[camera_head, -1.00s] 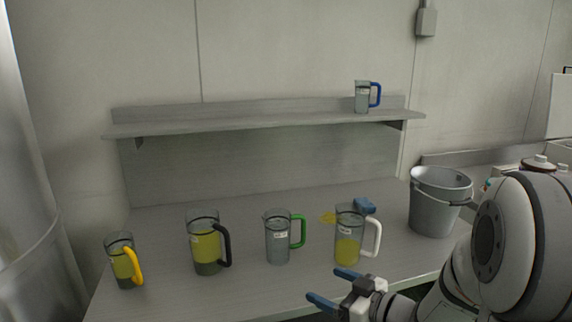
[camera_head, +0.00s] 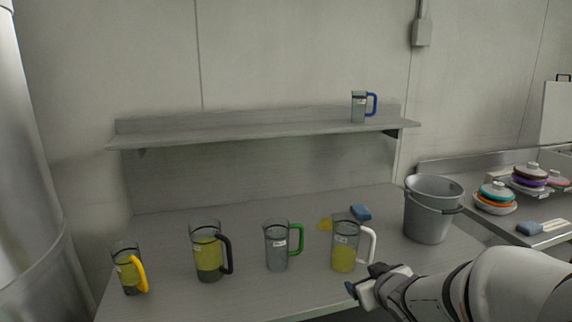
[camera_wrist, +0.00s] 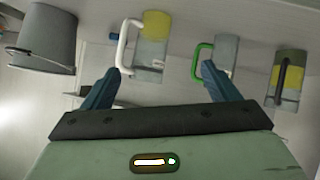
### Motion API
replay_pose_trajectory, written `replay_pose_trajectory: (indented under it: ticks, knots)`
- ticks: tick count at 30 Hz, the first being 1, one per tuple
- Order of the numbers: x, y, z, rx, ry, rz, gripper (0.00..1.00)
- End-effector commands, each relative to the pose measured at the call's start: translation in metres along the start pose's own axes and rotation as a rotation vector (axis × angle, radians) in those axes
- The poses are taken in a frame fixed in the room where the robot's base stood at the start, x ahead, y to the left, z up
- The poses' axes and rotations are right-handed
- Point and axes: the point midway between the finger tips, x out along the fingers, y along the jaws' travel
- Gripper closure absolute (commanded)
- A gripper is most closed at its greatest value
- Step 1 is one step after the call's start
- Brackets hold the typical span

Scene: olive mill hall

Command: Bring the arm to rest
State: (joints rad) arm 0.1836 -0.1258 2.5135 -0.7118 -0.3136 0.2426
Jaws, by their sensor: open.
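My gripper (camera_head: 362,286) is low at the right front of the table in the head view, near the white-handled jug. In the wrist view my gripper (camera_wrist: 155,85) has its two blue fingers wide apart with nothing between them. The white-handled jug (camera_head: 345,248) holds yellow-green liquid; it also shows in the wrist view (camera_wrist: 152,45), beyond the fingertips. The jug with a green handle (camera_head: 276,247) stands to its left and looks empty. My arm reaches in from the lower right.
A black-handled jug (camera_head: 208,255) and a yellow-handled jug (camera_head: 128,270) stand at left. A blue-handled jug (camera_head: 358,108) is on the shelf (camera_head: 250,133). Stacked lidded dishes (camera_head: 495,198) stand at right.

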Motion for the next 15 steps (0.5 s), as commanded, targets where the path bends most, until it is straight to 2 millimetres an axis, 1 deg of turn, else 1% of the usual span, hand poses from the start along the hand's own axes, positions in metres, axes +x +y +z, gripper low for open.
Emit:
replay_pose_trajectory:
  ticks: [1, 3, 5, 7, 11, 12, 15]
  knots:
    - [-0.016, 0.007, -0.006, 0.021, -0.055, 0.04, 0.18]
    - [-0.033, 0.011, -0.001, 0.058, -0.15, 0.082, 0.18]
    - [-0.05, 0.012, 0.005, 0.095, -0.233, 0.104, 0.18]
    - [-0.072, 0.009, 0.011, 0.142, -0.33, 0.12, 0.18]
    - [-0.115, -0.01, 0.022, 0.228, -0.508, 0.087, 0.18]
    - [-0.128, -0.018, 0.025, 0.252, -0.557, 0.066, 0.18]
    - [-0.156, -0.038, 0.03, 0.296, -0.661, 0.006, 0.18]
